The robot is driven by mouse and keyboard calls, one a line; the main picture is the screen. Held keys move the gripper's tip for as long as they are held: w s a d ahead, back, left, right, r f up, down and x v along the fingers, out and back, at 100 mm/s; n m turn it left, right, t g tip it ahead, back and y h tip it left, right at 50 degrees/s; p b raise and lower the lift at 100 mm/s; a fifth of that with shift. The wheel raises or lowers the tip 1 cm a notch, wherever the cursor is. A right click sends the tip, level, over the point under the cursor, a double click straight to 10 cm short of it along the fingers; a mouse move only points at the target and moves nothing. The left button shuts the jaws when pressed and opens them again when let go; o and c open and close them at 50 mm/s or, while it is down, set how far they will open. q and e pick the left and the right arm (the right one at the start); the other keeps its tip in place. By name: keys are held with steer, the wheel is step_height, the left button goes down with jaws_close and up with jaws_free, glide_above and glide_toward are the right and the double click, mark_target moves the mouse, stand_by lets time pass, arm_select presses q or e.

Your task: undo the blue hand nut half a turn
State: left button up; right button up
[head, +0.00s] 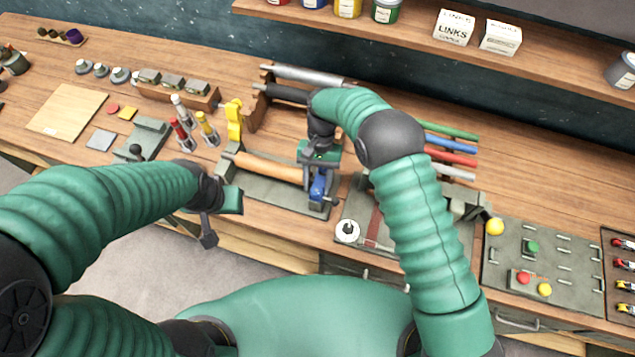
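The blue hand nut (318,187) is on the right end of a grey fixture (270,196) that carries a wooden roller (268,167). A yellow piece (234,122) stands at the fixture's left end. My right gripper (320,168) points down right over the blue nut, at or touching its top. Its hand covers part of the nut, and I cannot tell whether the fingers are closed on it. My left gripper (210,238) hangs in front of the bench edge, left of the fixture, away from the nut. Nothing shows in it, and its finger gap is unclear.
Screwdriver-like tools (206,128) stand left of the fixture. A rack with coloured rods (450,150) lies behind my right forearm. A shelf (420,38) overhangs the back.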

steer(key=shift+o, duration=0.6)
steer(key=shift+w+r, duration=0.1)
steer(key=shift+r, duration=0.05)
steer(key=a+b+v, duration=0.1)
steer(key=b+v, duration=0.2)
steer(key=v, duration=1.3)
steer(key=shift+d+r+b, duration=0.25)
steer(key=shift+d+b, duration=0.15)
